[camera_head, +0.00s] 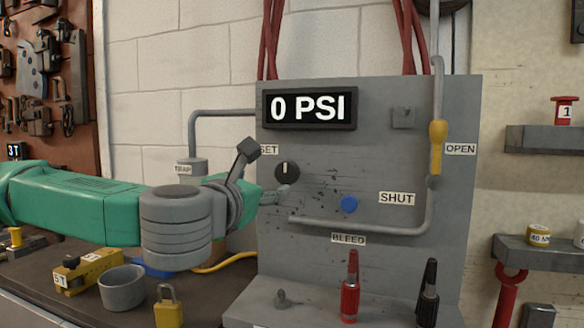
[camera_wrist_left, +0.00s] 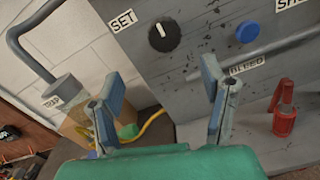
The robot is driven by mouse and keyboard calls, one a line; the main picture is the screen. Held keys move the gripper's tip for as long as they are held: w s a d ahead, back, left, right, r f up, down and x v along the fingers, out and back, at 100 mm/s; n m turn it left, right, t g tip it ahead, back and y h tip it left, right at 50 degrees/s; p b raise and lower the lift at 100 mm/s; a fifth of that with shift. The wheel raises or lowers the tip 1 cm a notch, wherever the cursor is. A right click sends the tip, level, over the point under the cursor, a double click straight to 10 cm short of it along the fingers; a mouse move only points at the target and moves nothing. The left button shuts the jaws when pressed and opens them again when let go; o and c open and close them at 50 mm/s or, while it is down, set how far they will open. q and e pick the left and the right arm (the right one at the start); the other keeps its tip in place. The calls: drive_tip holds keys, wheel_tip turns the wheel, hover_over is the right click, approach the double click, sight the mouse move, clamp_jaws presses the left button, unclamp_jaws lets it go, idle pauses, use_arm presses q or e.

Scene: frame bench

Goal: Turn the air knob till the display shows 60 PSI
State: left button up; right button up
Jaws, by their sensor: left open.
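The air knob (camera_head: 287,172) is a round black knob with a white mark pointing up, on the grey panel (camera_head: 380,160) beside the SET label. It also shows in the left wrist view (camera_wrist_left: 164,36). The display (camera_head: 309,108) reads 0 PSI. My left gripper (camera_head: 268,172) is open and empty, just in front of the panel, near the knob. In the left wrist view its two fingers (camera_wrist_left: 165,95) stand apart, and the knob lies beyond and above their tips. I cannot tell the exact gap. My right gripper is not in view.
A blue button (camera_head: 349,204) sits right of the knob, above the BLEED label. A yellow-handled lever (camera_head: 437,147) is on the right pipe. Red (camera_head: 350,286) and black (camera_head: 428,294) tools stand on the panel's ledge. A grey cup (camera_head: 122,288) and yellow padlock (camera_head: 168,306) are on the bench.

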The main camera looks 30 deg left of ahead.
sight(283, 175)
use_arm(q)
drive_tip(key=p+x, duration=0.2)
drive_tip(key=x, duration=0.4)
drive_tip(key=p+x, duration=0.3)
drive_tip(key=x, duration=0.2)
drive_tip(key=shift+w+d, duration=0.15)
drive_tip(key=shift+w, duration=0.25)
drive_tip(key=shift+w+d, duration=0.1)
drive_tip(key=shift+w, duration=0.35)
drive_tip(key=shift+d+r, duration=0.1)
drive_tip(key=shift+d, duration=0.05)
drive_tip(key=shift+a, duration=0.2)
drive_tip(key=c, duration=1.2)
